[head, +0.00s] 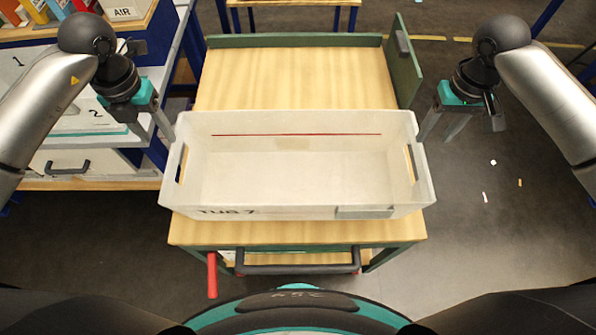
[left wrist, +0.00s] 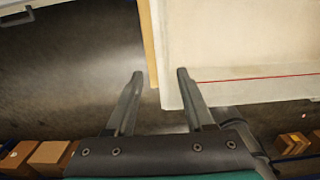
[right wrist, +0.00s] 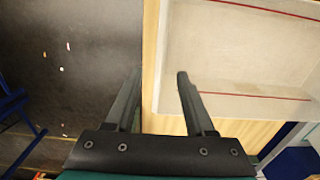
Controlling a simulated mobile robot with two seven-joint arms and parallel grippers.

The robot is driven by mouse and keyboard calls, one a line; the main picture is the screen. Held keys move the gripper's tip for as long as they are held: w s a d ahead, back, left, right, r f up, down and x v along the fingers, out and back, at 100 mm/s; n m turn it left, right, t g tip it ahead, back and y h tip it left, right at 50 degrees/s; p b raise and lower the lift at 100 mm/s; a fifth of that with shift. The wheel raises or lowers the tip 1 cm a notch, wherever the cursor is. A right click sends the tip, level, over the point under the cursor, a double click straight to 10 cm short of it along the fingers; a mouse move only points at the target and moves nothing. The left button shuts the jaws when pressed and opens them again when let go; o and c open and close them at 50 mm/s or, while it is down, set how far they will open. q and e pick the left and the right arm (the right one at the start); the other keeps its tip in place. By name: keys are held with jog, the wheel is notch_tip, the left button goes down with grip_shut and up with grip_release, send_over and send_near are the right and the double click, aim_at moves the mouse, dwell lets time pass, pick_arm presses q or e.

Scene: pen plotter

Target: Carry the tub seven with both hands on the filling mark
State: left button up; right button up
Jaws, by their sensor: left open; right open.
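The tub seven (head: 300,212) is a white, empty, open box with "TUB 7" on its near wall. It sits upright on a wooden-topped cart (head: 290,80). Each end wall has a handle slot, left (head: 181,163) and right (head: 412,162). A thin red line (head: 295,134) runs along its inner far wall. My left gripper (head: 160,138) is open and empty by the far left corner; the tub's edge shows by its fingers in the left wrist view (left wrist: 160,75). My right gripper (head: 438,138) is open and empty by the far right corner, also in the right wrist view (right wrist: 159,75). I cannot identify the filling mark for certain.
The cart has a raised green edge at the back, an upright green panel (head: 404,62) at its far right and a dark handle (head: 298,268) in front. A shelf unit (head: 75,185) stands close on the left. The floor (head: 490,220) on the right is mostly clear, with small scraps.

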aim_at(171, 155)
pick_arm(q)
notch_tip(171, 155, down, 9)
jog(key=shift+f, duration=0.1)
pick_arm(e)
notch_tip(171, 155, down, 9)
pick_arm(q)
grip_shut()
pick_arm(e)
grip_shut()
jog(key=shift+w+r, duration=0.1)
dwell(0.9)
